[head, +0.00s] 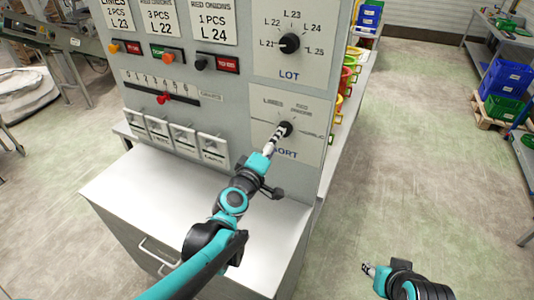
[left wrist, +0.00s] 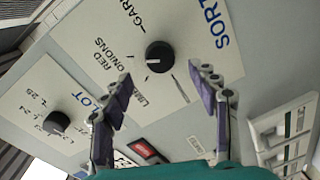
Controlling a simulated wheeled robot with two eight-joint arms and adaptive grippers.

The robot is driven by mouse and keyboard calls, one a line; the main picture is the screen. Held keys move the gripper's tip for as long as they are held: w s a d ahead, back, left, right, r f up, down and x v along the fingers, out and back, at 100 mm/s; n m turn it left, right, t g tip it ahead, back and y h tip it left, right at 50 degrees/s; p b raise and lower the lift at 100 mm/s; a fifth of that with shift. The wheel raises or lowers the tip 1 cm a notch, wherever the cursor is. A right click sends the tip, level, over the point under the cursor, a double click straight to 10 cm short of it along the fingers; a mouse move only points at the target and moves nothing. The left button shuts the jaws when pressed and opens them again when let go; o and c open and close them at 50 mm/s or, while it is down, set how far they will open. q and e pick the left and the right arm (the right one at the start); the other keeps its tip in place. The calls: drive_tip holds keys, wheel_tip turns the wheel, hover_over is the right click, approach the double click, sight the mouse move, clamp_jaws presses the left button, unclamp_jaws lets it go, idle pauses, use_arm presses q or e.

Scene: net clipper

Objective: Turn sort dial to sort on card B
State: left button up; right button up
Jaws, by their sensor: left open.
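The black sort dial (head: 284,129) is on a pale plate marked SORT at the panel's lower right. In the left wrist view the dial (left wrist: 159,56) shows a white mark on its side towards the RED ONIONS label; LIMES and GARLIC labels are also around it. My left gripper (head: 273,143) is in front of the dial. Its open fingers (left wrist: 160,80) appear either side of the dial, apart from it. My right gripper (head: 369,269) is low right, away from the panel.
The LOT dial (head: 289,43) is above the sort dial. A slider with a red knob (head: 164,98) and several pale switches (head: 184,136) are to the left. A grey cabinet top (head: 160,190) juts out below. Open floor (head: 410,150) lies to the right.

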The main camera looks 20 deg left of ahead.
use_arm(q)
drive_tip(key=s, duration=0.4)
drive_tip(key=s+a, duration=0.1)
drive_tip(key=s, duration=0.1)
drive_tip(key=shift+r, duration=0.2)
drive_tip(key=s+d+f+m+g+h+b, duration=0.2)
drive_tip(key=s+d+f+m+g, duration=0.25)
drive_tip(key=s+f+m, duration=0.4)
drive_tip(key=s+a+f+m+g+y, duration=0.4)
drive_tip(key=s+a+f+g, duration=0.1)
drive_tip(key=s+a+f, duration=0.2)
drive_tip(key=shift+s+a+f+y+b, duration=0.25)
drive_tip(key=shift+s+f+b, duration=0.3)
drive_tip(key=shift+s, duration=0.3)
